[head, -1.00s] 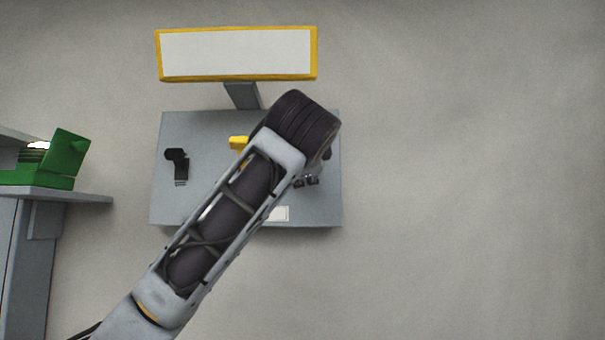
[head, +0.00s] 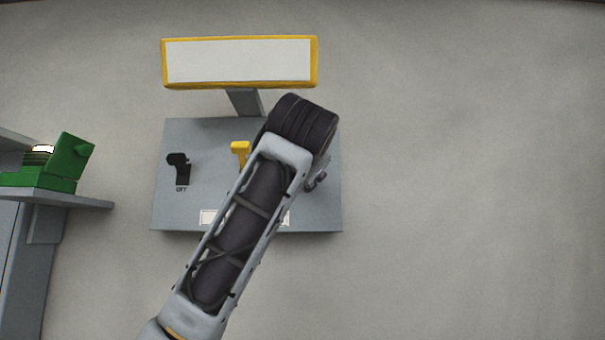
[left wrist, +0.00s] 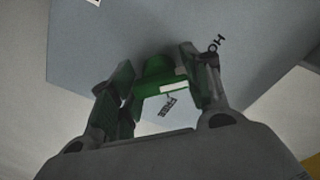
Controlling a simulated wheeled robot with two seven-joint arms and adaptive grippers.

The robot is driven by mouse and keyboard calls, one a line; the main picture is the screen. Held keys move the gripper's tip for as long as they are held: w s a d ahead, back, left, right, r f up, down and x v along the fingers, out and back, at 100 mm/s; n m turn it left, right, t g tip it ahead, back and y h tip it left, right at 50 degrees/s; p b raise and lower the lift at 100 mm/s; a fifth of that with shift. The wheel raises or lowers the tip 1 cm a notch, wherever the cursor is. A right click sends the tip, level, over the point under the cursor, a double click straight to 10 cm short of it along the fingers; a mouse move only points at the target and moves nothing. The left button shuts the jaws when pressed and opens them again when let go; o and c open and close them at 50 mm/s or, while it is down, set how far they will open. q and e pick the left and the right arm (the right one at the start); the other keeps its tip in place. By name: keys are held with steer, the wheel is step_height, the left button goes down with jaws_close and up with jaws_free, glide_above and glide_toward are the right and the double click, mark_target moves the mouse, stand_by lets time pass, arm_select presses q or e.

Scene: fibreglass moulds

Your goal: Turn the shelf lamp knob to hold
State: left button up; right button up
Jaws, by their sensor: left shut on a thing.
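The shelf lamp knob (left wrist: 155,72) is green with a white mark and sits on the grey panel (head: 210,135). In the left wrist view it is between the two fingers of my left gripper (left wrist: 158,85), which is shut on it. The white mark lies close to the word FREE; a label beginning HO, partly covered, is by the right finger. In the head view my arm hides this knob, and only a small dark part of my left gripper (head: 318,180) shows beside the arm. My right gripper is not in view.
The panel also carries a black knob (head: 180,167) over the word OFF and a yellow knob (head: 240,152). A white board with a yellow frame (head: 240,62) stands above the panel. A green case (head: 68,162) sits on a shelf at left. The right side is bare.

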arm_select(q)
steer(key=shift+w+f, duration=0.1)
steer(key=shift+f, duration=0.15)
steer(key=o, duration=0.8)
steer(key=shift+o, duration=1.1)
steer(key=shift+r, duration=0.15)
steer(key=shift+s, duration=0.2)
steer(key=s, duration=1.2)
steer(key=shift+w, duration=0.1)
